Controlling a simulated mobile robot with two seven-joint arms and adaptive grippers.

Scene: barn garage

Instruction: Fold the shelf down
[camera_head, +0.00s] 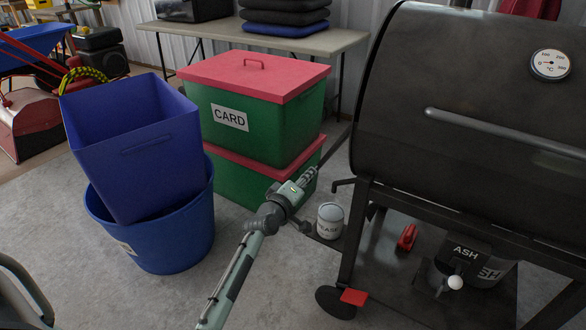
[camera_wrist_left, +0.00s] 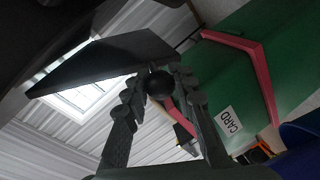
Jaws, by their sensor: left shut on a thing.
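The black barrel grill (camera_head: 450,110) stands at the right in the head view. A short dark bar (camera_head: 343,183) sticks out from its left side. My left gripper (camera_head: 311,175) is just left of this bar, in front of the green boxes. In the left wrist view the two fingers (camera_wrist_left: 160,88) close around a round black knob (camera_wrist_left: 160,85). A flat dark panel (camera_wrist_left: 115,62) lies just behind and above the knob. I cannot tell for certain that this panel is the shelf, or how it joins the knob. My right gripper is not in view.
A labelled can (camera_head: 330,221) stands below the gripper, beside the grill's leg. An ash bucket (camera_head: 440,278) is under the grill. Stacked green boxes (camera_head: 265,125) with red lids and blue bins (camera_head: 165,215) stand left. Bare floor lies in front.

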